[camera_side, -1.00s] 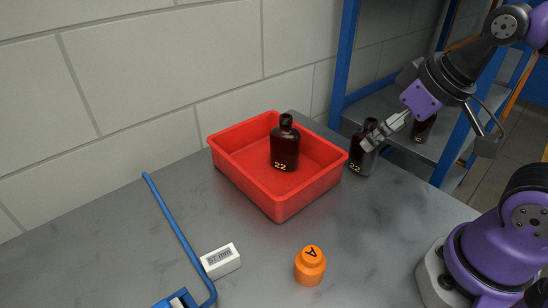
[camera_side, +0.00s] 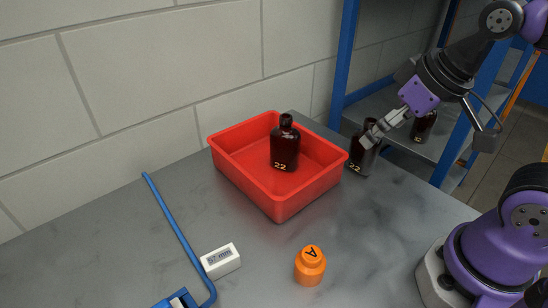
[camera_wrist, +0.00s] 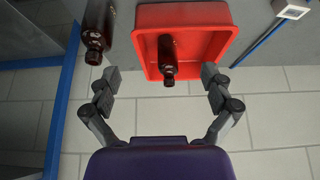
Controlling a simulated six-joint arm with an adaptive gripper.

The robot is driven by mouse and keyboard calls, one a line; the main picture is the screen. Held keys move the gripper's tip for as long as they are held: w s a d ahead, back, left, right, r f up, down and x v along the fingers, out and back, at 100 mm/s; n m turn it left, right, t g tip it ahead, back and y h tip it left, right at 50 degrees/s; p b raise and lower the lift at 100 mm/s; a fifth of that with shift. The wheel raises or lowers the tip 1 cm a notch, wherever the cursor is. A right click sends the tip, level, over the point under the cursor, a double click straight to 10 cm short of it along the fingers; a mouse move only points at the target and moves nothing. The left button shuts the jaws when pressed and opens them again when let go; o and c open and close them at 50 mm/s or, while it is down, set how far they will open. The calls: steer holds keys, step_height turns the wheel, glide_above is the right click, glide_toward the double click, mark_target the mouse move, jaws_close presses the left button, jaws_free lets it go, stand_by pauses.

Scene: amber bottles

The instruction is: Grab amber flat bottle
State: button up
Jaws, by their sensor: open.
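One amber flat bottle (camera_side: 285,146), dark brown and marked 22, stands upright in the red tray (camera_side: 237,181). A second amber bottle (camera_side: 361,158), also marked 22, stands on the table just right of the tray. My gripper (camera_side: 370,138) is in front of this second bottle in the side view and hides part of it. In the wrist view my gripper (camera_wrist: 160,85) is open with nothing between its fingers. There the tray bottle (camera_wrist: 167,58) shows ahead between the fingers, and the second bottle (camera_wrist: 96,28) lies outside the left finger.
A third dark bottle (camera_side: 423,127) stands on the grey shelf behind, within a blue frame (camera_side: 345,60). An orange weight marked A (camera_side: 310,266), a white block (camera_side: 220,261) and a blue bar (camera_side: 178,230) are on the table. The wall runs behind the tray.

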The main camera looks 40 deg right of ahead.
steer(key=w+d+r+m+g, duration=0.1)
steer(key=w+d+g, duration=0.1)
steer(key=w+d, duration=0.25)
steer(key=m+g, duration=0.2)
steer(key=g, duration=0.1)
glide_above(374, 120)
steer(key=shift+s+a+f, duration=0.1)
steer(key=shift+a+f, duration=0.2)
steer(key=shift+f, duration=0.35)
steer(key=shift+d+f, duration=0.25)
steer(key=shift+d, duration=0.05)
step_height(374, 120, down, 4)
steer(key=shift+r, duration=0.1)
steer(key=f, duration=0.6)
steer(key=shift+w+a+f, duration=0.15)
steer(key=shift+w+a, duration=0.1)
steer(key=c, duration=1.4)
